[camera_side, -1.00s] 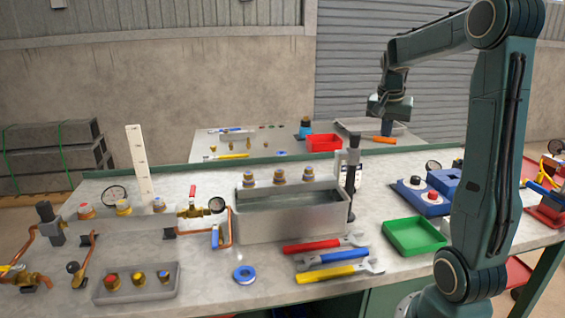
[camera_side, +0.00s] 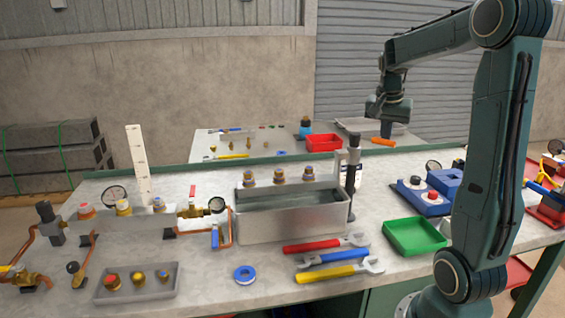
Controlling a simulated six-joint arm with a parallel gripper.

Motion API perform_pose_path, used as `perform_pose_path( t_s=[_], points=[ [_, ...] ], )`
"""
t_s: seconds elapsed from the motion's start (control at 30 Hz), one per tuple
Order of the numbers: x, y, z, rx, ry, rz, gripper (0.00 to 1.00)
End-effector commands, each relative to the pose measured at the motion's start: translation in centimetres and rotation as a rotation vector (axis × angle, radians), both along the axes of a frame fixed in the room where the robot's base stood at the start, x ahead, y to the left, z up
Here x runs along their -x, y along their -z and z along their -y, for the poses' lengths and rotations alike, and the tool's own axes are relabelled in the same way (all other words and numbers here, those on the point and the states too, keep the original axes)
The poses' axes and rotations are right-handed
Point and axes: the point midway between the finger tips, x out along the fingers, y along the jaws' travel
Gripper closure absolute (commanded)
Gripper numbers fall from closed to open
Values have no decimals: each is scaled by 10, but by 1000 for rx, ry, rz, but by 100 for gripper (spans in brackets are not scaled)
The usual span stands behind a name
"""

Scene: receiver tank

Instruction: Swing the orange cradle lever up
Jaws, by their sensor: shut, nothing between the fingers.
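The orange lever (camera_side: 383,141) shows as a short, roughly level bar at the back edge of the main bench, right of the grey tank (camera_side: 290,221). My gripper (camera_side: 387,132) points down with its fingers shut and empty. Its fingertips appear right at the top of the orange lever; I cannot tell whether they touch it. The lever's pivot and any cradle it belongs to are too small to make out.
A dark post (camera_side: 352,165) stands at the tank's right end. A red tray (camera_side: 324,142) sits on the bench behind.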

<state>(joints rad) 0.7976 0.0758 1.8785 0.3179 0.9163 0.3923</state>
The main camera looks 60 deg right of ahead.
Motion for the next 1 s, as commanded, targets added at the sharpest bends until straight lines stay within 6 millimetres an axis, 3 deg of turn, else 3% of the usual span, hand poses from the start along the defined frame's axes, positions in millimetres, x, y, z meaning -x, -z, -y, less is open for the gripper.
perform_pose_path(
  t_s=[0.17,0.5,1.0],
  points=[
    [0,2,6,-3,0,-1,100],
    [0,9,40,-1,3,-1,100],
    [-1,-63,17,4,0,3,100]
  ],
)
